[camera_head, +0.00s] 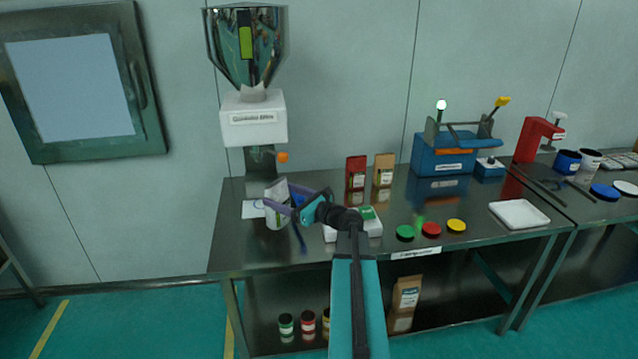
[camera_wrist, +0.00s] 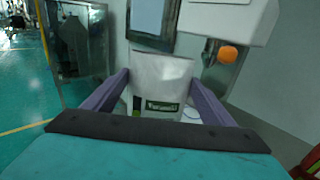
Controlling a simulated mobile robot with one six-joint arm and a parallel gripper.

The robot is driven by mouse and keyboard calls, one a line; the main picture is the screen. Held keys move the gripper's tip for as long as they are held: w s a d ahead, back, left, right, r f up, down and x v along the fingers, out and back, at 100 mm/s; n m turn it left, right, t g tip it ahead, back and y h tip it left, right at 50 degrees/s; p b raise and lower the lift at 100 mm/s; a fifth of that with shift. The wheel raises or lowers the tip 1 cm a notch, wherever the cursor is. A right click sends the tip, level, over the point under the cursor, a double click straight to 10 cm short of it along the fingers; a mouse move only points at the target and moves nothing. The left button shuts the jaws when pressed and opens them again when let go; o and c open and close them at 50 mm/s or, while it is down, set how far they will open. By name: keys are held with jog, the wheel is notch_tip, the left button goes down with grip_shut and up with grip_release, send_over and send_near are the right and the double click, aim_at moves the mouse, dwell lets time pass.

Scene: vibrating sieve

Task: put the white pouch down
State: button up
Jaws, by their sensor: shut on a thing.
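The white pouch (camera_wrist: 160,85) stands upright between the two purple fingers of my gripper (camera_wrist: 160,97) in the wrist view. It has a dark green label near its lower edge. In the head view the white pouch (camera_head: 276,204) is at the left end of the steel table (camera_head: 232,247), below the hopper's outlet. My gripper (camera_head: 287,204) is shut on it from the right. Whether the pouch's bottom touches the table cannot be told, since my gripper hides part of it.
The hopper machine (camera_head: 253,118) with an orange knob (camera_head: 282,157) stands behind the pouch. A white sheet (camera_head: 252,209) lies beside it. Red (camera_head: 356,172) and tan (camera_head: 384,170) pouches stand further right. Green, red and yellow lids (camera_head: 431,230) lie near the front edge.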

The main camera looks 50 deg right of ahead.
jog(key=w+a+f+n+g+y+b, duration=0.1)
jog(key=a+f+n+g+y, duration=0.2)
jog(key=a, duration=1.1)
jog(key=w+a+f+n+g+y+b, duration=0.1)
jog(key=a+f+n+y, duration=0.3)
jog(key=a, duration=1.1)
jog(key=s+a+f+n+g+y+b, duration=0.2)
jog(key=s+a+f+g+y+b, duration=0.1)
jog(key=a+f+b, duration=0.8)
jog(key=shift+a+f+y, duration=0.35)
jog(key=shift+a+y, duration=0.45)
jog(key=shift+a, duration=0.2)
